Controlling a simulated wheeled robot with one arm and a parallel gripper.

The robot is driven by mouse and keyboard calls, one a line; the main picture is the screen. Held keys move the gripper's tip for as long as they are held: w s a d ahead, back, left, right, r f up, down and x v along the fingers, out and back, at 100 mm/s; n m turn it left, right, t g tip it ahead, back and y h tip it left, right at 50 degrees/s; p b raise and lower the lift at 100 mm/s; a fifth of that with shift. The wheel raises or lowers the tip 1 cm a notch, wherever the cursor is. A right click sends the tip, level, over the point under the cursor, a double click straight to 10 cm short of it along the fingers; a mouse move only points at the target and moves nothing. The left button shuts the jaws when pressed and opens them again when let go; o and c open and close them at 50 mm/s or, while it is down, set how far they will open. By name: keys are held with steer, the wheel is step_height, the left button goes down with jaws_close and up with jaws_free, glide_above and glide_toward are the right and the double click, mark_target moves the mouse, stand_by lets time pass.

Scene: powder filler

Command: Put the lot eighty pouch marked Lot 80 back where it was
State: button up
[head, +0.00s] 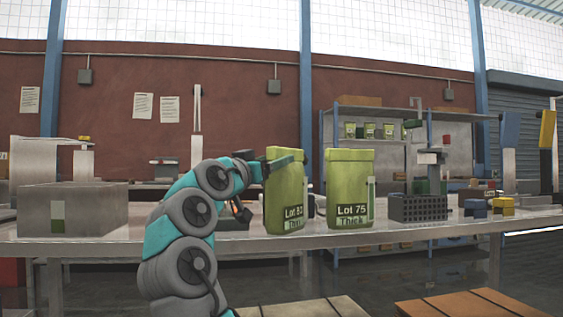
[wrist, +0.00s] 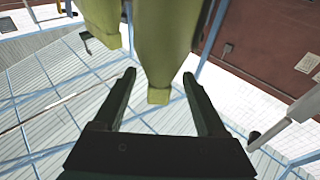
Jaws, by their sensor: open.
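A green pouch (head: 284,205) stands upright on the long table, its label reading like Lot 80, the last digit unclear. A second green pouch (head: 350,180), marked Lot 75 Thick, stands just right of it. My gripper (head: 283,160) is at the upper part of the left pouch, coming from the left. In the wrist view, my gripper (wrist: 158,80) is open, with a green pouch (wrist: 157,50) reaching between its fingers and a gap on each side. Another green pouch (wrist: 104,22) shows at the upper left there.
A grey box (head: 85,210) sits at the left of the table (head: 420,230). A dark rack (head: 418,208) and small blue and yellow blocks (head: 490,207) are right of the pouches. A shelf (head: 400,112) behind holds several small green pouches (head: 370,130). Wooden surfaces lie in front.

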steer(key=v, duration=0.6)
steer(key=shift+s+b, duration=0.35)
steer(key=shift+b, duration=0.1)
steer(key=shift+a+f, duration=0.1)
steer(key=shift+a, duration=0.05)
